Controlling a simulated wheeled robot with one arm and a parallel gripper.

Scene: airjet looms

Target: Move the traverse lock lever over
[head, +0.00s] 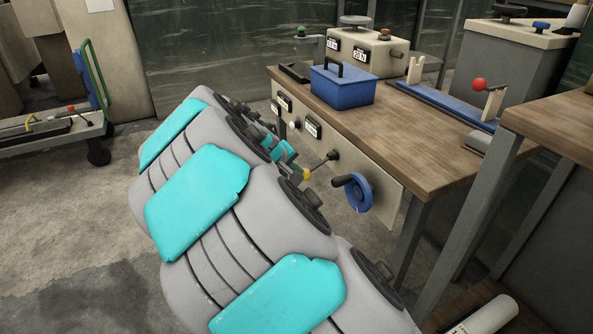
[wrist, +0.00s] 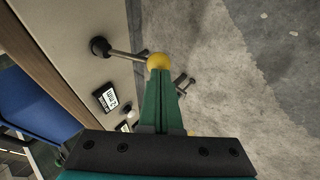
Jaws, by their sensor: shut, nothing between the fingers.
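A lever with a yellow ball knob (head: 306,175) sticks out on a thin metal rod from a black pivot (head: 333,155) on the bench's beige front panel. In the wrist view the yellow knob (wrist: 158,61) sits right at my fingertips, and its rod runs left to the black pivot (wrist: 100,47). My gripper (wrist: 159,74) is shut, its green fingers together with nothing between them. The tips overlap the knob's lower edge; I cannot tell whether they touch it. In the head view my arm hides most of my gripper (head: 296,169). No lever name is readable.
A blue handwheel (head: 356,192) juts from the panel just right of the lever. Label plates (head: 313,127) and small knobs sit to its left. Open concrete floor lies before the panel.

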